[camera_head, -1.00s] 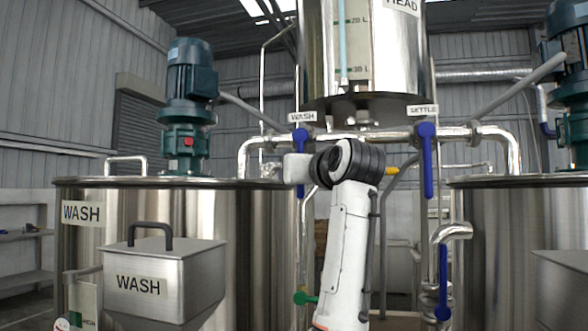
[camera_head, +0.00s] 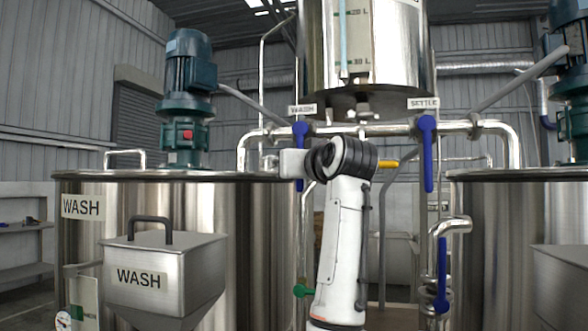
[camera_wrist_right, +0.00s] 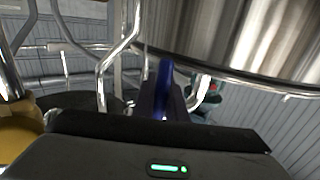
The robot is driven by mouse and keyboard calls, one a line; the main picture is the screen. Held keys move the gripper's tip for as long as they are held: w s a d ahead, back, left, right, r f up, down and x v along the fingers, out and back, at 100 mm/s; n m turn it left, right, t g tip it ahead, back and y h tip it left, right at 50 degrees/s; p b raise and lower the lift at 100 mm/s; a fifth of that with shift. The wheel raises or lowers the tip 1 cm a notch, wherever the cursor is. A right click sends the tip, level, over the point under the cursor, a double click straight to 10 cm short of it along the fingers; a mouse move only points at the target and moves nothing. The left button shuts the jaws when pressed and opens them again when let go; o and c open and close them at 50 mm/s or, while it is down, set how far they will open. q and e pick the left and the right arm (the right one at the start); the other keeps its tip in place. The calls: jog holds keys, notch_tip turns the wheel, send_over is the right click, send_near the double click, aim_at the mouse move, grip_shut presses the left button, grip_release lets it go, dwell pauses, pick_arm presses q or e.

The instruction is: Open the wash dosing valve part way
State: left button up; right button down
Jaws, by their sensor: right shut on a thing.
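The wash dosing valve has a blue lever (camera_head: 300,132) hanging down below the WASH sign (camera_head: 302,109), on the pipe under the steel head tank (camera_head: 400,75). My right arm's wrist covers the middle of the lever in the head view, and the lever's lower end shows just below it. In the right wrist view the blue lever (camera_wrist_right: 164,84) stands between the dark fingers of my right gripper (camera_wrist_right: 162,100), which is shut on it. The gripper's fingertips are hidden in the head view. My left gripper is not in view.
The settle valve's blue lever (camera_head: 427,155) hangs to the right under the SETTLE sign (camera_head: 423,104). The steel wash tank (camera_head: 240,225) and wash hopper (camera_head: 165,260) stand at left. A green-handled valve (camera_head: 303,291) is low beside my arm. Pipes surround the arm.

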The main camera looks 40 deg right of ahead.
jog(key=shift+w+a, duration=0.1)
jog(key=shift+w+a+r+m+t+h, duration=0.4)
jog(key=shift+w+r+m+t+h, duration=0.1)
jog(key=shift+m, duration=0.65)
jog(key=shift+w+a+r+m+t+h, duration=0.35)
jog(key=shift+w+m+t+h, duration=0.15)
jog(key=shift+m, duration=0.7)
jog(key=shift+w+a+r+m+t+h, duration=0.4)
jog(key=shift+r+m+t, duration=0.1)
jog(key=shift+m, duration=0.65)
jog(key=c, duration=1.8)
grip_release()
jog(key=shift+o, duration=0.2)
